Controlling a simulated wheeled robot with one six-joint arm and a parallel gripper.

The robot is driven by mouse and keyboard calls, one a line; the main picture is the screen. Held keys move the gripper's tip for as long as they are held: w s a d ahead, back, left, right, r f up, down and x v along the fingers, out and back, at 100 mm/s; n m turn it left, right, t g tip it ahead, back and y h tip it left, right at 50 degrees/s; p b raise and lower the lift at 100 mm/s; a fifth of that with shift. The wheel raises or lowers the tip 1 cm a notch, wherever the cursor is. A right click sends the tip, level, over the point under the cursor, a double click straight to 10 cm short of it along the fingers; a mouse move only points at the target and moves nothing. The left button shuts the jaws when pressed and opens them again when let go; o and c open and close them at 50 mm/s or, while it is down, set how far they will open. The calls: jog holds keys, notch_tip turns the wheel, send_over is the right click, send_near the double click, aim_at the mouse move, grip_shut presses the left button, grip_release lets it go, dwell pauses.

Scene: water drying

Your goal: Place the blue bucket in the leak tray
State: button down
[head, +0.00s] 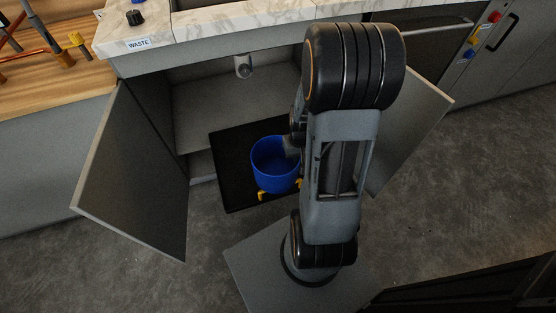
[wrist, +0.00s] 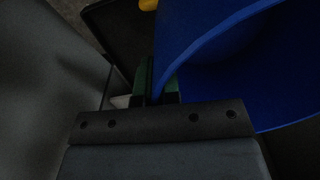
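The blue bucket (head: 275,172) is upright in the head view, over the black leak tray (head: 232,180) in front of the open cabinet. I cannot tell whether its base touches the tray. In the wrist view the bucket (wrist: 195,40) fills the upper right. My gripper (wrist: 156,88) has green-padded fingers on either side of the bucket's wall near the rim, and it looks shut on that wall. In the head view my arm mostly hides the gripper at the bucket's right side. The tray also shows in the wrist view (wrist: 115,25).
Yellow pieces (head: 262,195) show at the bucket's lower edge. Open cabinet doors stand at left (head: 135,170) and right (head: 415,115). A drain pipe (head: 243,66) hangs under the marble counter (head: 230,22). The floor (head: 210,250) in front is clear.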

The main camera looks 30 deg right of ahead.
jog(key=shift+w+d+f+b, duration=0.55)
jog(key=shift+w+f+b, duration=0.3)
jog(key=shift+w+f, duration=1.15)
jog(key=shift+w+d+f+b, duration=0.55)
jog(key=shift+w+f+b, duration=0.35)
jog(key=shift+w+f, duration=1.05)
jog(key=shift+w+d+f+b, duration=0.55)
jog(key=shift+w+f+b, duration=0.3)
jog(key=shift+w+f, duration=1.15)
jog(key=shift+s+f, duration=0.15)
jog(key=shift+f, duration=0.05)
jog(key=shift+f, duration=0.1)
jog(key=c, duration=1.3)
grip_release()
jog(key=shift+c, duration=0.2)
